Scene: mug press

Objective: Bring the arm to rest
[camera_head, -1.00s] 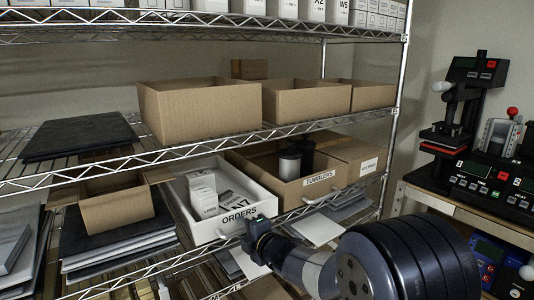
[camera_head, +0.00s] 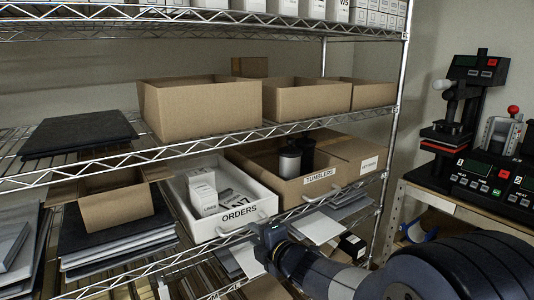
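My arm reaches in from the lower right of the head view, over the front of the shelf rack. My gripper (camera_head: 266,240) is at the arm's far end, just below the white ORDERS bin (camera_head: 226,229). It is small and dark against the shelf edge, so its fingers are hard to make out. I cannot tell whether it is open or shut, and I see nothing clearly held in it. The ORDERS bin holds several small white boxes (camera_head: 203,196).
A TUMBLERS box (camera_head: 300,194) with dark and grey tumblers stands right of the bin. Open cardboard boxes (camera_head: 200,113) fill the shelf above. The wire shelf edge (camera_head: 190,252) and rack post (camera_head: 391,140) are close to the arm. A press (camera_head: 455,115) stands on a bench at right.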

